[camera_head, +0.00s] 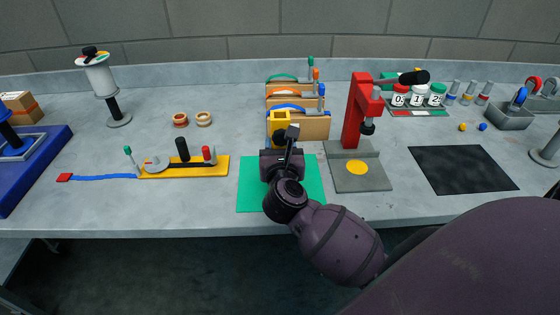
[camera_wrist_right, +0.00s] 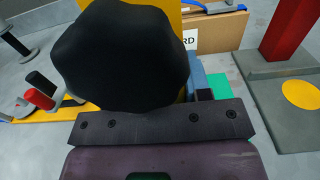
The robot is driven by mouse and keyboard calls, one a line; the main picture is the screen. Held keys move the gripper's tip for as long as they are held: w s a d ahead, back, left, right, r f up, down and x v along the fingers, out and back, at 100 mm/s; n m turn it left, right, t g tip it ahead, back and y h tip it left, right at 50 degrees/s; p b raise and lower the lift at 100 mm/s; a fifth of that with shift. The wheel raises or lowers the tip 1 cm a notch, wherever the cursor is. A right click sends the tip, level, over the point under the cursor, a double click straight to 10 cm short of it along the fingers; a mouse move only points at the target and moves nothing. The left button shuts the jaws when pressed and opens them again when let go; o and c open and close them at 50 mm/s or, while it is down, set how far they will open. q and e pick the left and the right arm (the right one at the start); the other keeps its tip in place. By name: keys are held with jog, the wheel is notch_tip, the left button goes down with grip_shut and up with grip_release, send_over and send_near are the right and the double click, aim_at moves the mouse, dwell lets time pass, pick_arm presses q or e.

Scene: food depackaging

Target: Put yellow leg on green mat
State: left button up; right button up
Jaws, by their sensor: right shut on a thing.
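The yellow leg (camera_head: 279,117) stands upright at my right gripper (camera_head: 282,158), above the far part of the green mat (camera_head: 252,194). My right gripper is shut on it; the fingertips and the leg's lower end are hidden. In the right wrist view the yellow leg (camera_wrist_right: 193,8) is largely covered by a big black knob (camera_wrist_right: 120,55). A blue part shows beside the knob. Part of the green mat (camera_wrist_right: 219,86) shows there too. I cannot tell whether the leg touches the mat. My left gripper is out of view.
A rack of wooden boards with blue, orange and green handles (camera_head: 318,128) stands right behind the mat. A red press (camera_head: 354,116) on a grey base is close on the right. A yellow plate (camera_head: 215,166) with black and red posts lies left. A black mat (camera_head: 462,170) lies farther right.

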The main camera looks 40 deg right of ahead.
notch_tip(320, 180, down, 4)
jog(key=shift+f+b, duration=0.1)
jog(key=shift+b, duration=0.25)
jog(key=shift+f, duration=0.2)
jog(key=o, duration=1.2)
jog(key=shift+r, duration=0.1)
jog(key=shift+s+a+r, duration=0.1)
jog(key=shift+s, duration=0.05)
jog(key=b+v, duration=0.1)
jog(key=v, duration=0.9)
jog(key=shift+s+a, duration=0.2)
jog(key=shift+s, duration=0.15)
jog(key=shift+s+a, duration=0.2)
jog(key=shift+s, duration=0.2)
